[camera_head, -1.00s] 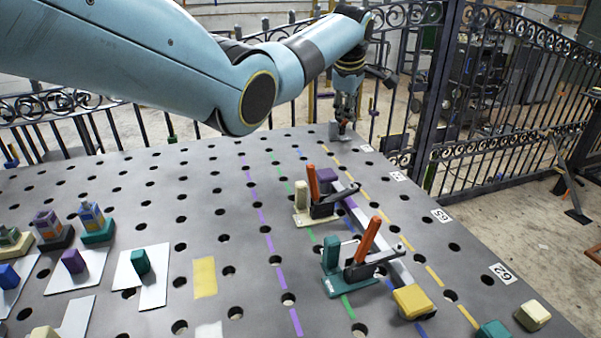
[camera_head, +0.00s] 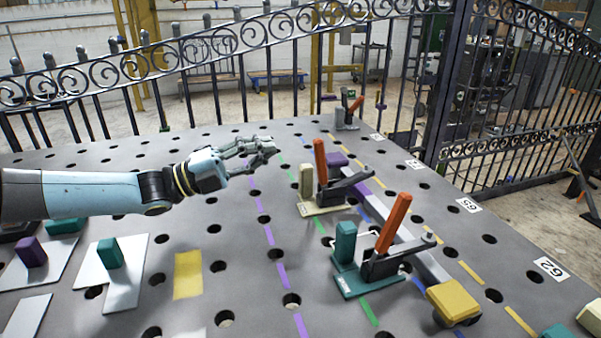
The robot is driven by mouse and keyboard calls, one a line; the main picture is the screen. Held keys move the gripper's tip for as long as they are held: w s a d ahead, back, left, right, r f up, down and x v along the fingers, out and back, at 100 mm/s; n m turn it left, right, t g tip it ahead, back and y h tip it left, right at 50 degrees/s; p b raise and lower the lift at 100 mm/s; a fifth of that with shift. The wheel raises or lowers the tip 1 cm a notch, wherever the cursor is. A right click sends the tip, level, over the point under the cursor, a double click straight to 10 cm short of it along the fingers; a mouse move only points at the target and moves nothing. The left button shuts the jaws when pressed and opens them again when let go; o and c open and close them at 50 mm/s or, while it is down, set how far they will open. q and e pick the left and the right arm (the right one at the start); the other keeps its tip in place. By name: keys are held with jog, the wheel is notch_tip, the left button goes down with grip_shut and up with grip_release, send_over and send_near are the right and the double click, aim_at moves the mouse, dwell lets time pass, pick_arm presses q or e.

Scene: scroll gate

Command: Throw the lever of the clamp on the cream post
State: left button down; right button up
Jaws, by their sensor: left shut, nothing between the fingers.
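The clamp with the cream post (camera_head: 306,182) stands right of centre on a cream base (camera_head: 326,209). Its orange lever (camera_head: 320,160) stands nearly upright, leaning slightly left, and its dark arm (camera_head: 350,184) reaches right toward the grey bar. My left gripper (camera_head: 270,148) is shut and empty, held above the table to the left of this clamp. Its fingers point right, apart from the lever. My right gripper is not in view.
A teal clamp (camera_head: 345,242) with a tilted orange lever (camera_head: 393,222) stands nearer. A grey clamp (camera_head: 346,119) stands at the far edge. A grey bar (camera_head: 424,262) lies right of the clamps, near a yellow block (camera_head: 454,303). Plates with blocks lie left; an ornate fence (camera_head: 230,45) rises behind.

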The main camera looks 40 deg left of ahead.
aim_at(315, 154)
pick_arm(q)
notch_tip(315, 154, down, 4)
jog(key=s+g, duration=0.1)
jog(key=s, duration=0.2)
jog(key=b+x, duration=0.1)
jog(key=x, duration=0.9)
jog(key=shift+w+a+b, duration=0.15)
jog(key=shift+a+b, duration=0.05)
jog(key=shift+b, duration=0.15)
